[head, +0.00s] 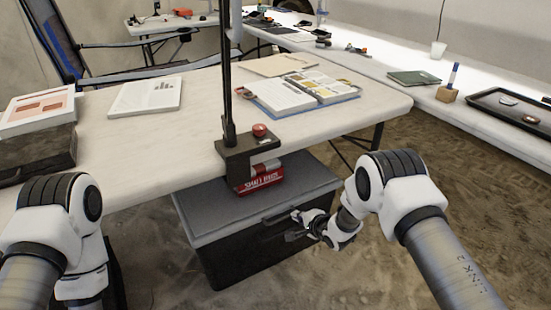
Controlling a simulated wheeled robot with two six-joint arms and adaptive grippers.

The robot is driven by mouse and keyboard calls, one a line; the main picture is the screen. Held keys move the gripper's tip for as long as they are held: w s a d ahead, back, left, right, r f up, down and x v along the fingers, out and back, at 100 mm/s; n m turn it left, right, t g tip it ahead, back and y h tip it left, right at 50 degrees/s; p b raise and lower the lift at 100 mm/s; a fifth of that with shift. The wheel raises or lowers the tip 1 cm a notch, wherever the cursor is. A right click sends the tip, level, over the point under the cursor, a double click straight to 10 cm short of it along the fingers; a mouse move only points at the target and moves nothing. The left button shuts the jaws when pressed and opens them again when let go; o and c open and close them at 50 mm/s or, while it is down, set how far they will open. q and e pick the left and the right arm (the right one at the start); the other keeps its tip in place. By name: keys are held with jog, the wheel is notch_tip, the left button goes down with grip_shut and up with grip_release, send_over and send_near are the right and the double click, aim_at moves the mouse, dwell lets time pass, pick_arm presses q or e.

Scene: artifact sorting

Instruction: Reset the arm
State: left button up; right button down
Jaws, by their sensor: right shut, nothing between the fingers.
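My right arm (405,190) comes in from the lower right, bent at the elbow. Its gripper (296,226) is small in the view, shut and empty, in front of the dark lidded box below the table edge. My left arm (60,215) stands at the lower left beside the table. Its gripper is out of the picture.
A white table (150,150) holds an open book (300,90), papers (146,96) and a lamp stand clamped at its edge (250,150). A grey-lidded box (225,215) stands below with a red can (262,180) above its lid. A side table (490,120) bears a black tray (485,100).

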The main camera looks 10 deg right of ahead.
jog(key=s+d+f+g+h, duration=0.1)
jog(key=s+d+f+g, duration=0.15)
jog(key=s, duration=0.45)
jog(key=s+d+f+g, duration=0.1)
jog(key=s+f, duration=0.3)
jog(key=s, duration=0.3)
jog(key=s+d+f+g+h, duration=0.1)
jog(key=s+d+f+g, duration=0.15)
jog(key=s, duration=0.45)
jog(key=s+d+r+n+g+h, duration=0.1)
jog(key=s+n+g, duration=0.35)
jog(key=s, duration=0.85)
jog(key=s+d+r+n+g+h, duration=0.1)
jog(key=s+d+n, duration=0.1)
jog(key=s+n, duration=0.8)
jog(key=s+r+m+p, duration=0.1)
jog(key=s+r+p, duration=0.2)
jog(key=r+p, duration=2.4)
jog(key=shift+p, duration=0.3)
jog(key=shift+a, duration=0.1)
